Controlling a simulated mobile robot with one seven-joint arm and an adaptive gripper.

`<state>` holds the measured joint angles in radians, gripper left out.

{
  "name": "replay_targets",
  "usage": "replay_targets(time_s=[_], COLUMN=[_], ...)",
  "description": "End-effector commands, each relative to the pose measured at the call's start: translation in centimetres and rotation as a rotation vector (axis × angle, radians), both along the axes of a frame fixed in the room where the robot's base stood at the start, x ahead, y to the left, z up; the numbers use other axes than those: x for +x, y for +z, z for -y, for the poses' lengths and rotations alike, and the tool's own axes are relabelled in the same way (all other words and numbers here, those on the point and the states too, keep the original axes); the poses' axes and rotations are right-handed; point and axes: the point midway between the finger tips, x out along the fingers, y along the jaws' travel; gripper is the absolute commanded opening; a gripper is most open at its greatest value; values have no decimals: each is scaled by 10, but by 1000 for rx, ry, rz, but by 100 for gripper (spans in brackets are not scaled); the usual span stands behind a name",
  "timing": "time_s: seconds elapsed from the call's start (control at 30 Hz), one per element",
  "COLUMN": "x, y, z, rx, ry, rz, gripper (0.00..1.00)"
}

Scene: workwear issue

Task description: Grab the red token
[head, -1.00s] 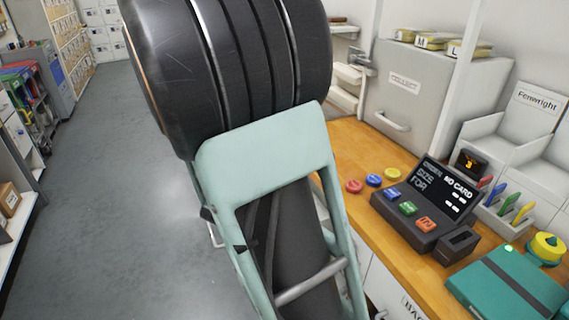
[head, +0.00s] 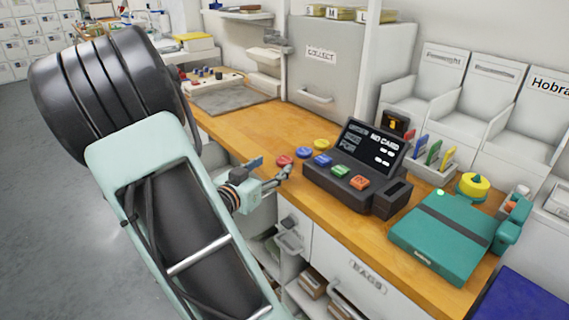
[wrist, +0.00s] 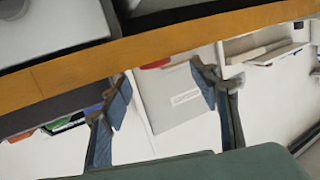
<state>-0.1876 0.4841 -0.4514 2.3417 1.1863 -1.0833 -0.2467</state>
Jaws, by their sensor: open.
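The red token (head: 285,161) lies flat on the wooden counter near its front edge, left of a blue token (head: 303,153). My gripper (head: 272,172) is open and empty at the counter's front edge, just short of the red token; in the head view one finger comes close in front of it. In the wrist view the two fingers (wrist: 160,78) are spread apart. A red piece, likely the token (wrist: 156,64), shows between them at the counter's edge, partly hidden by that edge.
A dark terminal with coloured buttons (head: 352,170) stands to the right. A teal case (head: 440,240) is farther right. The counter's front edge (wrist: 190,42) crosses the wrist view.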

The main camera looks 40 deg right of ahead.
Motion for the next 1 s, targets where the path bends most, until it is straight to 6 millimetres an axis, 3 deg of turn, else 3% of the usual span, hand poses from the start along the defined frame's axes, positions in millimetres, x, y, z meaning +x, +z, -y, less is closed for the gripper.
replay_targets(time_s=[0.23, 0.57, 0.9, 1.0], x=[3, 6, 6, 6], y=[-9, -9, -9, -9], z=[37, 44, 44, 44], rx=[-1, 0, 0, 0], ry=[-4, -1, -1, -1], rz=[0, 0, 0, 0], gripper=[56, 56, 19, 17])
